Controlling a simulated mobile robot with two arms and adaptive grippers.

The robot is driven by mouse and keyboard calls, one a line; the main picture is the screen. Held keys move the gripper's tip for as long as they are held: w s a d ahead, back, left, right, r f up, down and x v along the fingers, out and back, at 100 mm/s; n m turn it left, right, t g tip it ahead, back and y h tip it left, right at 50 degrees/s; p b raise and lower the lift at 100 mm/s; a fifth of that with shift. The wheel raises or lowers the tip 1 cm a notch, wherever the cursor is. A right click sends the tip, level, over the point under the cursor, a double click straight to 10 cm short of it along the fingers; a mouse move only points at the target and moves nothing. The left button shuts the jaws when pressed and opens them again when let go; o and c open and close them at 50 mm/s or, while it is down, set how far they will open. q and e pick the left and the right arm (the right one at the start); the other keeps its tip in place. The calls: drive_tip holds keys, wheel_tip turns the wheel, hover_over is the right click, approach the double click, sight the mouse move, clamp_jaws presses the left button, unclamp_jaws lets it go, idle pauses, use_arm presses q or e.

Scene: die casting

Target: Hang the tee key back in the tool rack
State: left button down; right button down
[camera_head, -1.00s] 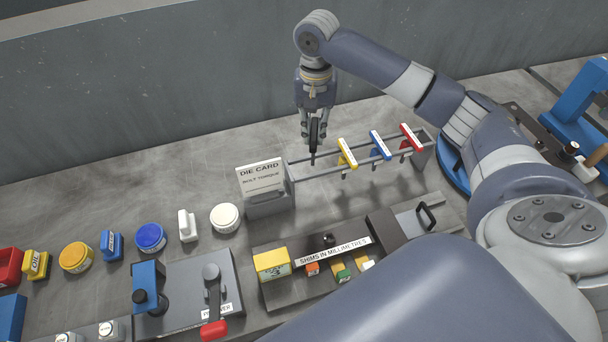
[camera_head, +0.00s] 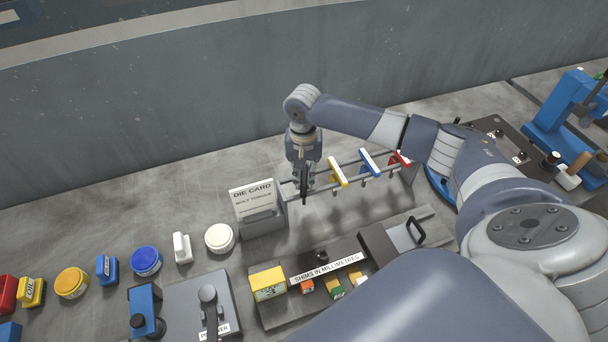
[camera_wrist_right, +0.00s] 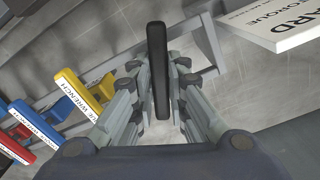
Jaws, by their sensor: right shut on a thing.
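The tee key (camera_wrist_right: 158,72) has a black bar handle. My right gripper (camera_head: 303,186) is shut on it, pointing down at the left end of the tool rack (camera_head: 352,180). In the right wrist view the handle stands between the fingers of the gripper (camera_wrist_right: 160,85), with the rack rails behind it. The key's lower part is hidden, and I cannot tell whether it rests on the rails. A yellow-handled key (camera_head: 338,172), a blue one (camera_head: 369,162) and a red one (camera_head: 400,160) hang on the rack to the right. My left gripper is not in view.
The die card (camera_head: 253,199) stands just left of the rack; it also shows in the wrist view (camera_wrist_right: 275,22). The shim tray (camera_head: 375,282) lies in front. Several tubs and bottles line the bench at left. A grey wall rises behind.

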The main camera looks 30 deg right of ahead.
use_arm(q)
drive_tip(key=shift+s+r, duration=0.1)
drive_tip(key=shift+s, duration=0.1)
use_arm(e)
drive_tip(key=shift+f, duration=0.35)
drive_tip(key=shift+s+a+f, duration=0.1)
drive_tip(key=shift+s+f, duration=0.05)
drive_tip(key=shift+s, duration=0.1)
drive_tip(key=c, duration=1.6)
unclamp_jaws()
drive_tip(key=shift+f, duration=0.15)
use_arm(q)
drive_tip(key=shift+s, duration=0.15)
use_arm(e)
drive_tip(key=shift+f, duration=0.15)
